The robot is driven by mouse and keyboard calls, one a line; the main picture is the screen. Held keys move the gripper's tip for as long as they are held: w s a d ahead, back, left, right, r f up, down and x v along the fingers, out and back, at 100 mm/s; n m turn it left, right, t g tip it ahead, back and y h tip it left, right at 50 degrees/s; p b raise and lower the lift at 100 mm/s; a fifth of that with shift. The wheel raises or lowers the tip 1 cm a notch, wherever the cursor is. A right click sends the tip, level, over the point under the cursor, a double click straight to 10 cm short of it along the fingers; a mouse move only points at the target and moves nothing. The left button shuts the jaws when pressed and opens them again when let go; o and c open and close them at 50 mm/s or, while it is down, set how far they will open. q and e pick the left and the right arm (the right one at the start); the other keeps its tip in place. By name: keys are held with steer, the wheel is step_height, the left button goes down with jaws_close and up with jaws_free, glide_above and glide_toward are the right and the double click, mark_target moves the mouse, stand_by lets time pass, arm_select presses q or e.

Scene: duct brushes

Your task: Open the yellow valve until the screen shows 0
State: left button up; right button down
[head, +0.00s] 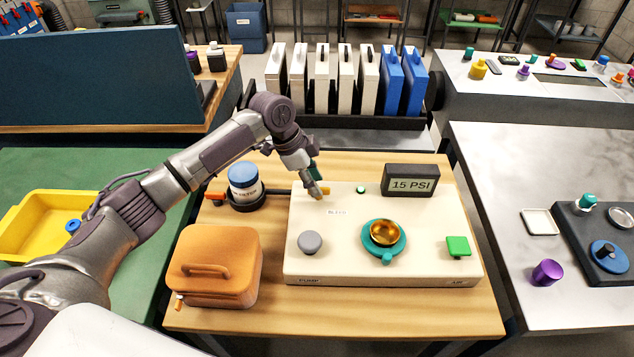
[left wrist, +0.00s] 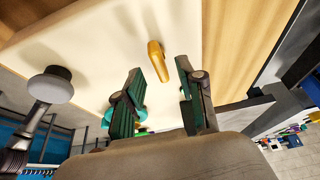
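The yellow valve (head: 326,191) is a small lever on the back left of the cream pump panel (head: 345,215), above the "BLEED" label. In the head view my left gripper (head: 316,185) is right at it and hides part of it. In the left wrist view the valve (left wrist: 156,60) shows as a yellow handle ahead of the gap between the green finger pads of my left gripper (left wrist: 160,85). The fingers are apart, with nothing visibly held between them. The screen (head: 411,182) at the panel's back right reads 15 PSI. My right gripper is out of view.
The panel also bears a grey knob (head: 310,242), a gold bowl (head: 384,233) on a teal base and a green square button (head: 458,246). An orange case (head: 214,265) stands at the left, with a white-and-blue canister (head: 244,181) behind it.

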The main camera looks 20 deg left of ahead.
arm_select(q)
steer(key=shift+d+f, duration=0.2)
steer(key=shift+f, duration=0.25)
steer(key=shift+w+d+f, duration=0.1)
steer(key=shift+d+f, duration=0.05)
steer(key=shift+f, duration=0.25)
jaws_close()
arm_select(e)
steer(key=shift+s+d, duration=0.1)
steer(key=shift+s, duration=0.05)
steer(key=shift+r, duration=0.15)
